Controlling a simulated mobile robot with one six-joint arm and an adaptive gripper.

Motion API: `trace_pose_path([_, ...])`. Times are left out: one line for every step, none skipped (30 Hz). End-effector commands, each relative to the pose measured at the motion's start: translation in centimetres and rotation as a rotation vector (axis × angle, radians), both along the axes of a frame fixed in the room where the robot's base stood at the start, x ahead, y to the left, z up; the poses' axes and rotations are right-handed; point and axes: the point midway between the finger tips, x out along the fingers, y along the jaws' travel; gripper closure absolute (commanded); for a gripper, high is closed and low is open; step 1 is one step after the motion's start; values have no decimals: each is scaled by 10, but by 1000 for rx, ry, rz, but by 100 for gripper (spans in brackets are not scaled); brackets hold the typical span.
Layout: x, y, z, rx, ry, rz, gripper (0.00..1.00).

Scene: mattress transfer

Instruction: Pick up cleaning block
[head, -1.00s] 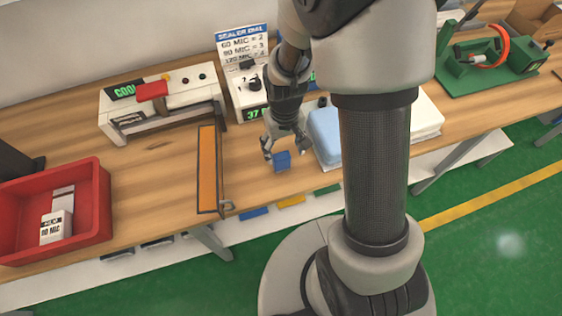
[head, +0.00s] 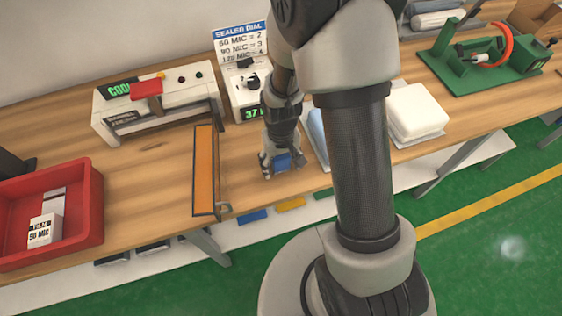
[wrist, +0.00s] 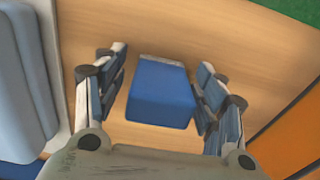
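The cleaning block, a small blue block (head: 283,161), sits on the wooden bench near its front edge. My gripper (head: 284,166) is down at the block with a finger on each side of it. In the wrist view the block (wrist: 160,92) lies between the spread fingers of my gripper (wrist: 162,62). A gap shows on the block's left, and the right finger is very near it; I cannot tell if they touch. Part of the block is hidden by the fingers in the head view.
A long orange strip in a dark frame (head: 204,172) lies left of the block. A pale blue pad (head: 316,130) lies close on the right, partly hidden by my arm. The sealer (head: 155,105) and dial box (head: 243,95) stand behind. A red bin (head: 88,215) is far left.

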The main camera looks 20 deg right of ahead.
Motion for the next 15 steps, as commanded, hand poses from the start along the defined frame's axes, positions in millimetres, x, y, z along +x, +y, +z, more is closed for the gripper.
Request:
trace_pose_path([0,0,0,0,0,0,41])
trace_pose_path([0,0,0,0,0,0,43])
trace_pose_path([0,0,0,0,0,0,46])
trace_pose_path([0,0,0,0,0,0,48])
trace_pose_path([0,0,0,0,0,0,50])
trace_pose_path([0,0,0,0,0,0,52])
trace_pose_path([0,0,0,0,0,0,54])
trace_pose_path([0,0,0,0,0,0,56])
trace_pose_path([0,0,0,0,0,0,59])
trace_pose_path([0,0,0,0,1,0,61])
trace_pose_path([0,0,0,0,1,0,63])
trace_pose_path([0,0,0,0,1,0,66])
trace_pose_path([0,0,0,0,1,0,68])
trace_pose_path([0,0,0,0,1,0,70])
trace_pose_path([0,0,0,0,1,0,72])
